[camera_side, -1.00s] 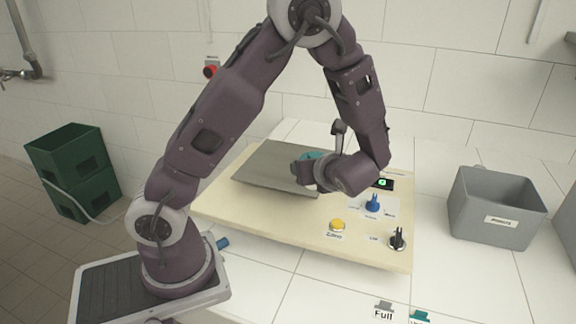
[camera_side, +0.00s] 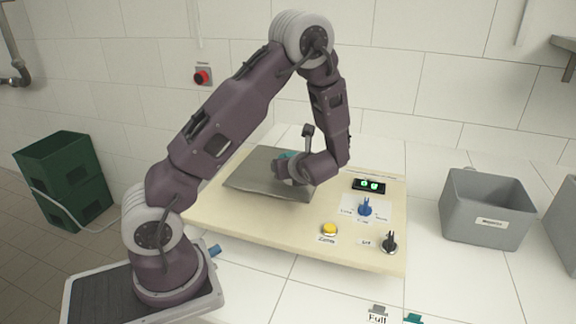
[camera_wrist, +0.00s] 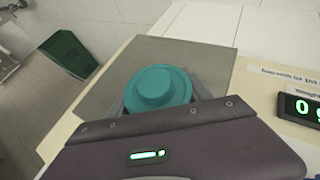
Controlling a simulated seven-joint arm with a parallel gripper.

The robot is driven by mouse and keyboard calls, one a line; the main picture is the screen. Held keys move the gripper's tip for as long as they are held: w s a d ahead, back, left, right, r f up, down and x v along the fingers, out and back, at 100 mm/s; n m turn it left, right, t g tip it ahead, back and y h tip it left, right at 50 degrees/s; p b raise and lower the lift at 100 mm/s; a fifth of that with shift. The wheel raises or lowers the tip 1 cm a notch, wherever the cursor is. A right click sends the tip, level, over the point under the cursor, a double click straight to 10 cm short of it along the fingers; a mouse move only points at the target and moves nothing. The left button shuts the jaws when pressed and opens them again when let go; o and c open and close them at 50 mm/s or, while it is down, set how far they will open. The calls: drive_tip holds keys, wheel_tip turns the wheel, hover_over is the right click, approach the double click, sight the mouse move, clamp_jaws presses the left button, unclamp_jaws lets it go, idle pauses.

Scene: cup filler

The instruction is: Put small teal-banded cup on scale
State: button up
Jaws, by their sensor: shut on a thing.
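The small teal-banded cup shows in the wrist view as a round teal top with a wider teal rim (camera_wrist: 160,88); its lower body is hidden. In the side view only a sliver of teal (camera_side: 287,155) shows behind my gripper (camera_side: 282,168). My gripper is shut on the cup, with its fingers mostly hidden beneath the rim. The cup is over the grey plate of the scale (camera_side: 250,183), which also shows in the wrist view (camera_wrist: 110,75). I cannot tell whether its base touches the plate.
A lit green display (camera_side: 369,185), blue knob (camera_side: 365,207), yellow button (camera_side: 329,229) and black knob (camera_side: 389,242) sit on the cream board right of the plate. A grey bin (camera_side: 487,215) stands further right. Green crates (camera_side: 65,185) stand far left.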

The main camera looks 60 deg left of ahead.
drive_tip(key=o, duration=1.4)
drive_tip(key=shift+f, duration=0.15)
drive_tip(key=v, duration=1.2)
drive_tip(key=shift+a, duration=0.1)
drive_tip(key=s+d+r+n+g+h, duration=0.2)
drive_tip(key=s+r+n+h, duration=0.15)
drive_tip(key=s+n, duration=0.4)
drive_tip(key=s+d+r+n+t+h, duration=0.1)
drive_tip(key=s+d+r+n+h, duration=0.1)
drive_tip(key=s+d+n, duration=0.1)
drive_tip(key=s+d+r+n+t+h, duration=0.2)
drive_tip(key=s+d+n+h, duration=0.1)
drive_tip(key=d+n, duration=0.2)
drive_tip(key=s+d+r+n+t+h, duration=0.2)
drive_tip(key=s+d+r+n+h, duration=0.1)
drive_tip(key=d, duration=0.3)
drive_tip(key=shift+s+d+n+h, duration=0.2)
drive_tip(key=shift+d+n+h, duration=0.1)
drive_tip(key=shift+n, duration=0.55)
